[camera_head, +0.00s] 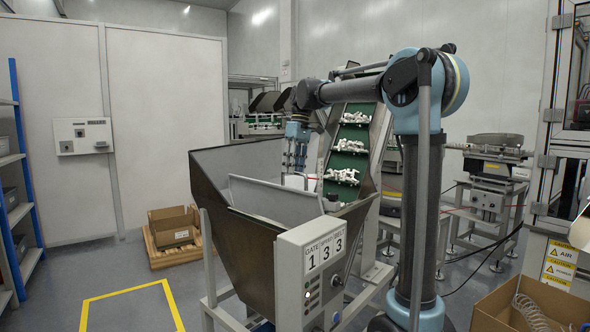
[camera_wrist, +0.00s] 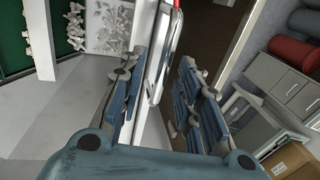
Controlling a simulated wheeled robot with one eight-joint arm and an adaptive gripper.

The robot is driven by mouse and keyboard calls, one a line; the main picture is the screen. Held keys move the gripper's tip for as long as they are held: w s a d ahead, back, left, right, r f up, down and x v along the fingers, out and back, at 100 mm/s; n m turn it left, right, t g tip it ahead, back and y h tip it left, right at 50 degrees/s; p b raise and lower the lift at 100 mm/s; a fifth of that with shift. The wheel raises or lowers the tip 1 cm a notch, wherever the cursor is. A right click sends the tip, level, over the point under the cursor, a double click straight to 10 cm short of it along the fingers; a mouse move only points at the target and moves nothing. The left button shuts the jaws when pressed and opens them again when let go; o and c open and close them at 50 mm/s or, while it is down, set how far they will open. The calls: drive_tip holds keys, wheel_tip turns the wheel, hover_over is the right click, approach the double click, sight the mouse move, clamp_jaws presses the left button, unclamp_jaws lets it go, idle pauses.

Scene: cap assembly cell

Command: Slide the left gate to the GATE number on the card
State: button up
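My gripper (camera_head: 295,168) points down into the far side of the dark metal hopper (camera_head: 236,235). In the wrist view, its blue-grey fingers (camera_wrist: 163,62) stand apart on either side of a pale upright metal piece (camera_wrist: 163,40) with a red tip. I see a gap on its right side; contact on the left is unclear. I cannot tell whether this piece belongs to the left gate. No gate scale is readable.
A pale inner panel (camera_head: 275,200) crosses the hopper. A green cleated conveyor (camera_head: 348,160) carrying white parts rises behind it. Yellow tape (camera_head: 130,290) marks open floor.

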wheel_tip(320, 180, up, 12)
drive_tip(key=w+d, duration=0.1)
drive_tip(key=w, duration=0.1)
drive_tip(key=shift+d+f, duration=0.15)
idle(0.4)
